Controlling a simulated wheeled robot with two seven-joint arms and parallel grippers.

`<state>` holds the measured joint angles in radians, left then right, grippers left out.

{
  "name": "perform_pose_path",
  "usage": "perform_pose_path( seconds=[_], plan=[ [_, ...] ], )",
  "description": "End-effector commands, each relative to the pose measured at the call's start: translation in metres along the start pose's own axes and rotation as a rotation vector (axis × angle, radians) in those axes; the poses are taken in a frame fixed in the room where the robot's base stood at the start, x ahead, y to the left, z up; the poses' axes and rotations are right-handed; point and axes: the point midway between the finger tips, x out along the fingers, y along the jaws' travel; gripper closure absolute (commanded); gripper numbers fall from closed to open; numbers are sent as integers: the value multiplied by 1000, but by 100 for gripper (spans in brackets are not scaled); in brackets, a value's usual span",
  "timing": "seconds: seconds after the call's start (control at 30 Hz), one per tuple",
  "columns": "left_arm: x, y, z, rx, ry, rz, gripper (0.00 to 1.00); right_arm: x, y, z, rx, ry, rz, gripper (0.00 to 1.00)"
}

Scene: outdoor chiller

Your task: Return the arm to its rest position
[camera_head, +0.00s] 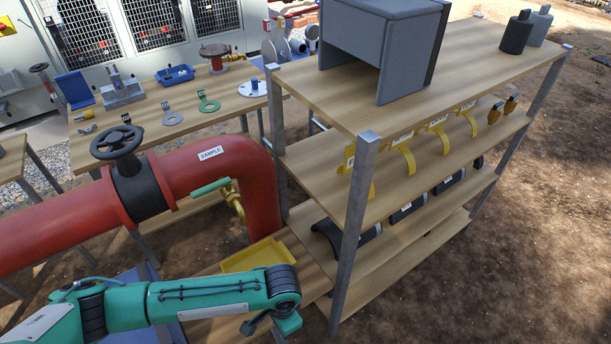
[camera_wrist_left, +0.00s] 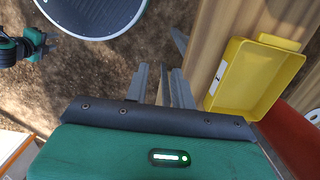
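My left arm comes in low from the left in the head view, its wrist in front of the yellow tray (camera_head: 254,256).
The red pipe (camera_head: 90,222) with a black handwheel (camera_head: 117,142) runs behind my left arm. The wooden shelf rack (camera_head: 349,230) stands to the right, its front post near my wrist. A workbench (camera_head: 185,122) with tools and flanges is behind. Bare ground is free at lower right.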

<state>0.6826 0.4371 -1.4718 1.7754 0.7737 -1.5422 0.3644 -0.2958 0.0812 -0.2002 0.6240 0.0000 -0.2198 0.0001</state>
Motion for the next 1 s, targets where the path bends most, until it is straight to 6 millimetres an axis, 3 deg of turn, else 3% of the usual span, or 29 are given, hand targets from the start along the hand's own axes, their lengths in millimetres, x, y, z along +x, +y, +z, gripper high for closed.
perform_pose_path(
  seconds=[0.17, 0.37, 0.7, 0.87, 1.0],
  plan=[
    [-8, 20, -9, 8, 54, 32, 75, 0, -1, 6, 0, -7, -1, 60],
    [-21, 43, -20, 9, 131, 72, 75, 0, 0, -1, 0, 0, 0, 60],
    [-65, 79, -35, -69, 345, 156, 75, 0, -2, 9, 1, -11, -2, 60],
    [-87, 75, -27, -175, 451, 169, 75, 0, -2, 7, 1, -9, -3, 60],
    [-97, 60, -5, -295, 510, 154, 75, 0, -3, 7, 1, -9, -3, 60]
  ],
)
